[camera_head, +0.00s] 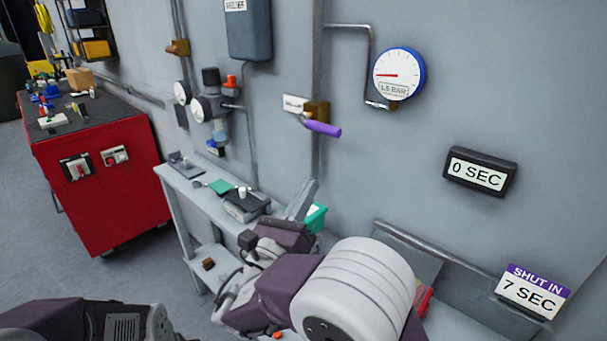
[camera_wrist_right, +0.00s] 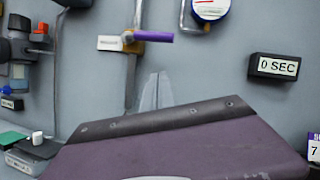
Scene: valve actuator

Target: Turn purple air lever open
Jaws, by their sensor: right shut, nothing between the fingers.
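The purple air lever (camera_head: 322,129) sits on a brass valve on the vertical wall pipe, with a white label to its left. Its handle points right, slightly downward in the head view, across the pipe. It also shows in the right wrist view (camera_wrist_right: 153,36), near the top and almost level. My right gripper (camera_head: 311,184) is shut and empty, below the lever and apart from it. Its grey fingers (camera_wrist_right: 157,82) stand together in the wrist view, below the handle. Part of my left arm shows at bottom left; its gripper is not visible.
A pressure gauge (camera_head: 398,74) is right of the lever. A "0 SEC" display (camera_head: 480,172) and a "SHUT IN 7 SEC" sign (camera_head: 532,290) are farther right. A narrow bench (camera_head: 180,184) with small items stands below. A red cabinet (camera_head: 104,205) is at left.

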